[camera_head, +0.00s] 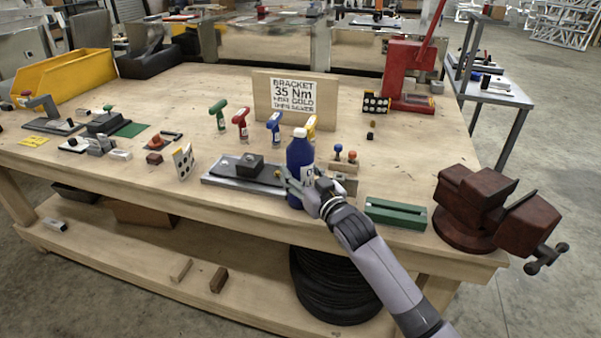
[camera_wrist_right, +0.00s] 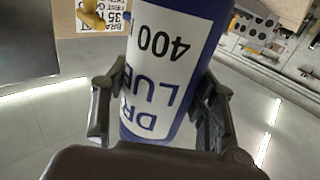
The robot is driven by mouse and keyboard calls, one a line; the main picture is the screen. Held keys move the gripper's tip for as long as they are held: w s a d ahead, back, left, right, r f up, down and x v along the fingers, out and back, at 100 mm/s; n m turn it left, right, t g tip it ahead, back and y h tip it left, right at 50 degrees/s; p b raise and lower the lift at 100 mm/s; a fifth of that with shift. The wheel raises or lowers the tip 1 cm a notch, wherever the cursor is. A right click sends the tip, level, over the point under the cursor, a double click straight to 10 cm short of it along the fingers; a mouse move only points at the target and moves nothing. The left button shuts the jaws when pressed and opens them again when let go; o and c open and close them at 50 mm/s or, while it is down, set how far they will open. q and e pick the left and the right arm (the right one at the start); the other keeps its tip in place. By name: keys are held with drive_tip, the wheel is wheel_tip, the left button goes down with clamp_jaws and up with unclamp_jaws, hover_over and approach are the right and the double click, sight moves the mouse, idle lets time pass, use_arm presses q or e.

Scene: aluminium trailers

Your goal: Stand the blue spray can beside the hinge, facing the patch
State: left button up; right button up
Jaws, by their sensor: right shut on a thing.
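The blue spray can (camera_head: 299,155) has a white cap and a white label and looks upright near the bench's front edge. My right gripper (camera_head: 302,188) is shut on its lower body. In the right wrist view the can (camera_wrist_right: 165,75) sits between both fingers (camera_wrist_right: 160,112), its label facing the camera. I cannot tell whether its base touches the bench. A grey metal plate with a dark block (camera_head: 243,175), possibly the hinge, lies just left of the can. Which patch is meant is unclear; a green one (camera_head: 130,130) lies further left. My left gripper is not in view.
A green channel block (camera_head: 396,213) and a brown vise (camera_head: 470,205) are to the right. A card with black dots (camera_head: 183,162) stands left of the plate.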

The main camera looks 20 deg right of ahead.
drive_tip(key=o, duration=1.5)
drive_tip(key=shift+r, duration=0.1)
drive_tip(key=s, duration=0.4)
drive_tip(key=s+d, duration=0.1)
drive_tip(key=s, duration=0.3)
drive_tip(key=s+d, duration=0.1)
drive_tip(key=s, duration=0.2)
drive_tip(key=shift+s+d+b, duration=0.15)
drive_tip(key=shift+s+b, duration=0.25)
